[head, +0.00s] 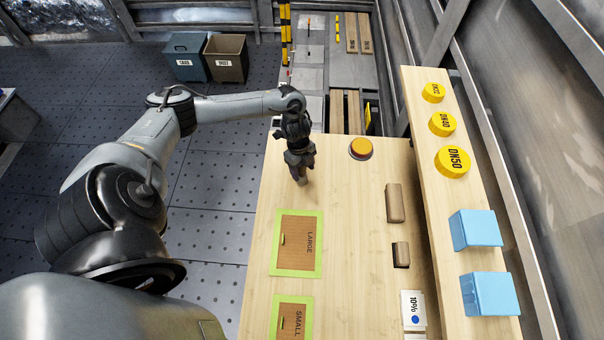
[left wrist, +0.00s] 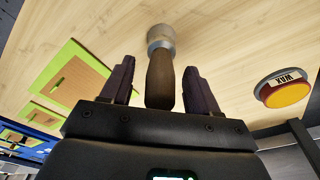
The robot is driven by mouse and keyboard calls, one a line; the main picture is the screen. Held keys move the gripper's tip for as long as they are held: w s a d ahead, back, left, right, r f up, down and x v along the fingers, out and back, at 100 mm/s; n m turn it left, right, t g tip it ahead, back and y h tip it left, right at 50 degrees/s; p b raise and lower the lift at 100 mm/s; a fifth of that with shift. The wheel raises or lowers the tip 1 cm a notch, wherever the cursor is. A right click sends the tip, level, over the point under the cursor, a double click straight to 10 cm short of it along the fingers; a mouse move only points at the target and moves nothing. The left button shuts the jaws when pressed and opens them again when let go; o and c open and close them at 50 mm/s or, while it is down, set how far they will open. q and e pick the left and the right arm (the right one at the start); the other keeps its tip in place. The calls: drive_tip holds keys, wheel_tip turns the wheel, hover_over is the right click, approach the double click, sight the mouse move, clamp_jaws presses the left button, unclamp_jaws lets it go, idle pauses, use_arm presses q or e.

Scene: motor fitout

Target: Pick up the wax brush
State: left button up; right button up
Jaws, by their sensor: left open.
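The wax brush (left wrist: 160,75) shows in the left wrist view, with a dark brown handle and a pale grey round end. Its handle lies between the two dark fingers of my left gripper (left wrist: 159,68), with a visible gap on each side. The fingers are open and not closed on it. In the head view my left gripper (head: 300,168) points down over the far left part of the wooden table, and I cannot make out the brush there. My right gripper is in neither view.
An orange-topped disc (head: 361,148) stands right of the gripper; its label reads WAX in the wrist view (left wrist: 286,90). Green-edged LARGE (head: 275,244) and SMALL (head: 278,318) panels lie nearer. Brown blocks (head: 395,203) lie rightward. A shelf (head: 425,160) carries yellow discs and blue boxes.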

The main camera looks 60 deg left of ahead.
use_arm(q)
drive_tip(key=shift+f, duration=0.1)
drive_tip(key=c, duration=1.1)
clamp_jaws()
